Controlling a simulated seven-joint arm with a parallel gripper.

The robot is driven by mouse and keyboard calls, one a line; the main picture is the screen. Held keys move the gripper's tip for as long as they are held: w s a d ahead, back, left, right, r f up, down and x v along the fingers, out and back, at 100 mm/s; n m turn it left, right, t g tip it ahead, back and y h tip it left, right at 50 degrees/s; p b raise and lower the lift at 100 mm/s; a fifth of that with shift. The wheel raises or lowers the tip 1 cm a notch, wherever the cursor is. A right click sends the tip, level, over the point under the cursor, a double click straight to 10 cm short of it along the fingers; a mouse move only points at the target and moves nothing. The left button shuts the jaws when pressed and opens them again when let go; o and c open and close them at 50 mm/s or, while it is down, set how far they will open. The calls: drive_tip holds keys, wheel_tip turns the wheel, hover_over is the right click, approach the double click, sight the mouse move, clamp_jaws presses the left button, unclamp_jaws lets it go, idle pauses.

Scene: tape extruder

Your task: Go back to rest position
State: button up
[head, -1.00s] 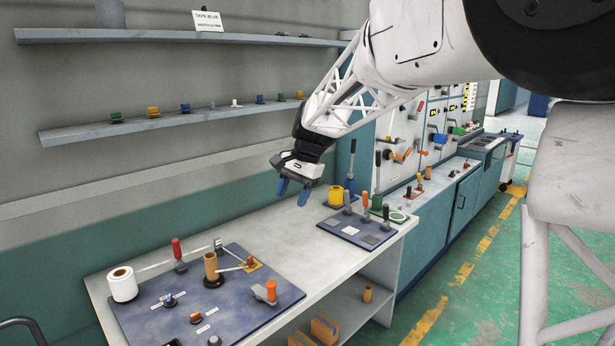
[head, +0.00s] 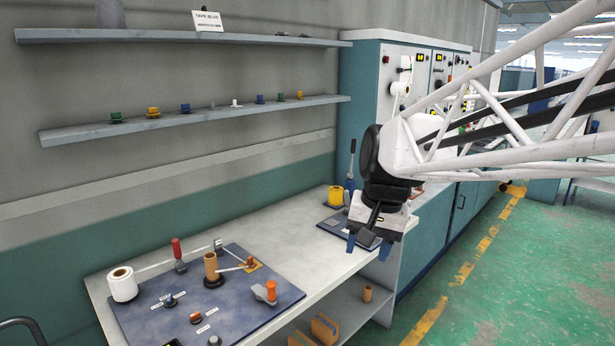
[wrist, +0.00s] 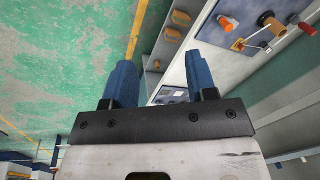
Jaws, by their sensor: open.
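My gripper (head: 368,246) is open and empty in the head view, pointing down with its two blue fingers near the right front corner of the worktable (head: 310,238). It hangs in front of the dark pad with levers (head: 334,225) and hides part of it. In the wrist view my gripper (wrist: 161,85) shows its blue fingers apart with nothing between them. My white lattice arm reaches in from the right.
A blue board (head: 240,312) holds a white tape roll (head: 122,284), a cardboard core (head: 211,266) and clamps. A yellow roll (head: 335,196) stands at the table's back. Control cabinets (head: 372,100) stand behind my arm. The green floor (head: 500,290) at right is free.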

drive_tip(key=s+d+f+n+h, duration=0.1)
drive_tip(key=s+d+f, duration=0.2)
drive_tip(key=s, duration=0.6)
drive_tip(key=s+d+f+n+t, duration=0.1)
drive_tip(key=s+d+f, duration=0.3)
drive_tip(key=s, duration=0.5)
drive_tip(key=shift+s+d+f+h, duration=0.25)
drive_tip(key=shift+s+f+h, duration=0.15)
drive_tip(key=shift+f, duration=0.1)
